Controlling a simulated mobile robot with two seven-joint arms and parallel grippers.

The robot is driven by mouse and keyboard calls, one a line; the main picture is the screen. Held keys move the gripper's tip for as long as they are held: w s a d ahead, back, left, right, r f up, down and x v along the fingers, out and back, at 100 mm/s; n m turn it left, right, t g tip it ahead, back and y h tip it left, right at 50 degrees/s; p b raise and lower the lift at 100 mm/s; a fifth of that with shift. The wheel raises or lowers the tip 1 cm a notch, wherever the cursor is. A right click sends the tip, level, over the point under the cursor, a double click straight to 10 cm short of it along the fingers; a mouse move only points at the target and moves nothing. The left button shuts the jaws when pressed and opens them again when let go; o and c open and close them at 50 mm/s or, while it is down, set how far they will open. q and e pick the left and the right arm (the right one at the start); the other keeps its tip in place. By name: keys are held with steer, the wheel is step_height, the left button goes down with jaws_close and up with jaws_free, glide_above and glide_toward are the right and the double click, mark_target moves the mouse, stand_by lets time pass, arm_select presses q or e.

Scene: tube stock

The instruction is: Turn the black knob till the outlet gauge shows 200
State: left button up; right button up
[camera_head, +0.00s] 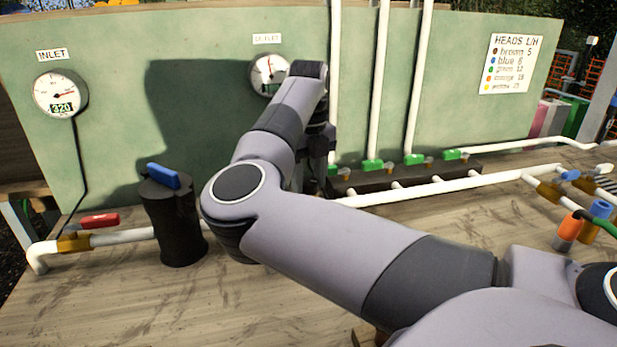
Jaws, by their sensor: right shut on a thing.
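The outlet gauge (268,72) is on the green panel under its label. Its needle points roughly straight up; my right arm covers its lower right part, so I cannot read its number. My right gripper (314,160) points down below this gauge, mostly hidden behind my own wrist and forearm. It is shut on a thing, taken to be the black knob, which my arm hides. My left gripper is not in view.
The inlet gauge (61,93) at left reads 320. A black canister (174,222) with a blue handle (163,176) stands left of my arm. A red-handled valve (99,220) sits on the white pipe. A black manifold (385,178) with green valves lies to the right.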

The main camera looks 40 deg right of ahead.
mark_target(309, 181)
steer(key=o, duration=1.1)
steer(key=shift+c, duration=0.2)
steer(key=shift+r, duration=3.65)
